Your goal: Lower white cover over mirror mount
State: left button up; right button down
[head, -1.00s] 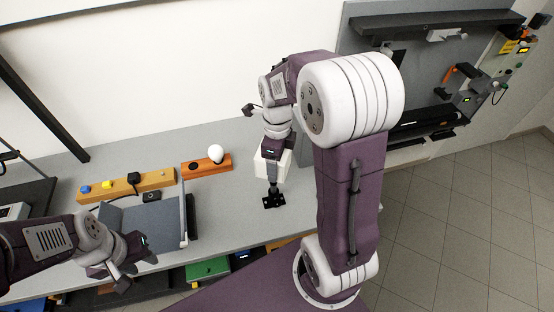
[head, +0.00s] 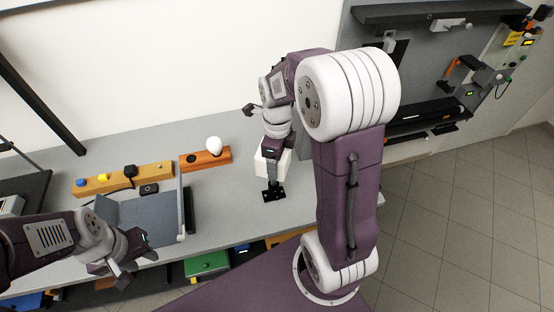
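The white cover (head: 287,163) is a pale block near the bench's right end, partly hidden behind my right gripper. A small black base (head: 273,191), seemingly that of the mirror mount, stands on the bench just below the cover in the picture. The rest of the mount is hidden or cannot be told apart. My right gripper (head: 270,168) points down in front of the cover, over the black base. Its fingertips are too small and covered to show their opening. My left gripper (head: 136,258) is empty with its fingers apart, near the grey hinged panel.
A grey panel (head: 145,215) stands on the bench at left. Behind it are a wooden strip with buttons (head: 120,180) and an orange block with a white bulb (head: 205,160). The grey bench (head: 235,205) is clear left of the black base. Coloured bins (head: 207,264) sit below its front edge.

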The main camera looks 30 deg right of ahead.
jog(key=shift+f, duration=0.35)
jog(key=shift+c, duration=0.2)
grip_release()
notch_tip(320, 180, up, 9)
jog(key=shift+r, duration=0.1)
